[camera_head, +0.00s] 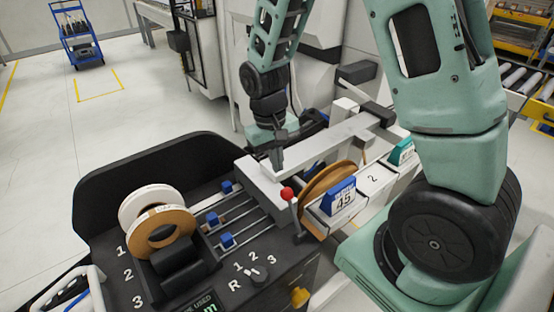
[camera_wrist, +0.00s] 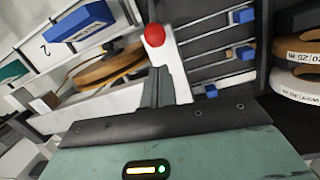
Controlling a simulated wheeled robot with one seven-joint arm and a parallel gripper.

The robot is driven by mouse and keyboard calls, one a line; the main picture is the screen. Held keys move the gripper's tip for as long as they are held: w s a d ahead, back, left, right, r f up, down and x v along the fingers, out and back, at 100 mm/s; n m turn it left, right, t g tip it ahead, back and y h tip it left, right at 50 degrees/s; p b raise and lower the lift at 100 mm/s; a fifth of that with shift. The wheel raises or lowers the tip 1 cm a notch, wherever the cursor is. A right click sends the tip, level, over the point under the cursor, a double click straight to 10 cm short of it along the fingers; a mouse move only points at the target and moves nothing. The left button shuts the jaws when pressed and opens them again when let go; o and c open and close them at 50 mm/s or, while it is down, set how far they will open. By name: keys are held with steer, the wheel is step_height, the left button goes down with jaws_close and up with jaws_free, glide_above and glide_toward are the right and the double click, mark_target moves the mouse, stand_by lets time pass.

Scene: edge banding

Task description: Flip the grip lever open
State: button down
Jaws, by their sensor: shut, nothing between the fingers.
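The grip lever shows in the head view as a red ball knob (camera_head: 287,193) on a grey stem (camera_head: 297,220), standing at the front of the machine beside the white block (camera_head: 262,181). In the wrist view the red knob (camera_wrist: 154,34) is beyond my fingertips, and its stem is not clearly seen. My gripper (camera_head: 278,166) points down above the white block, behind the knob in the head view. Its fingers (camera_wrist: 154,80) are shut and empty. The tips look apart from the knob, though any contact with the white block is unclear.
An orange-brown roll (camera_head: 326,184) and a blue "45" holder (camera_head: 340,197) sit right of the lever. Blue blocks (camera_head: 226,240) ride on rails to the left, beside tape rolls (camera_head: 161,231). A selector knob (camera_head: 258,274) is in front. A white beam (camera_head: 325,140) runs behind.

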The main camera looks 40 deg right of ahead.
steer(key=f, duration=0.4)
steer(key=s+f, duration=0.1)
steer(key=f, duration=0.2)
steer(key=shift+d+p, duration=0.15)
steer(key=shift+p, duration=0.15)
